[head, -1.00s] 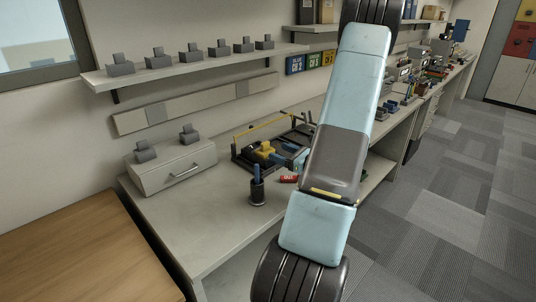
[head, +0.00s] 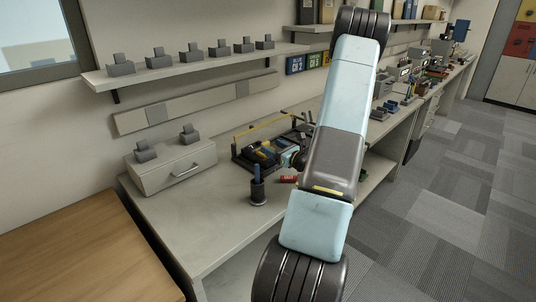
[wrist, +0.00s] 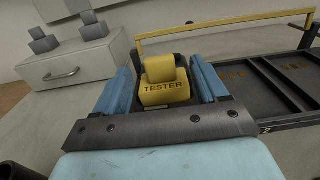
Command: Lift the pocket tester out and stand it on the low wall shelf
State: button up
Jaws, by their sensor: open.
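The yellow pocket tester (wrist: 165,88), marked TESTER, stands between the two blue fingers of my gripper (wrist: 167,84) in the wrist view. The fingers are open, one on each side of it, with a narrow gap. In the head view my gripper (head: 268,150) is low over the black tray with a yellow bar handle (head: 270,125), at its left end. Only a little yellow of the tester shows there. A pale wall shelf (head: 200,66) at the upper left carries a row of several dark grey blocks.
A drawer box (head: 178,172) with two grey blocks stands left of the tray. A dark cup (head: 258,193) with a blue item and a red item (head: 288,179) are in front. The bench front left (head: 195,225) is clear.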

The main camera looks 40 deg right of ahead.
aim_at(267, 144)
jog(key=w, duration=0.5)
jog(key=shift+a+r, duration=0.1)
jog(key=shift+a, duration=0.3)
grip_shut()
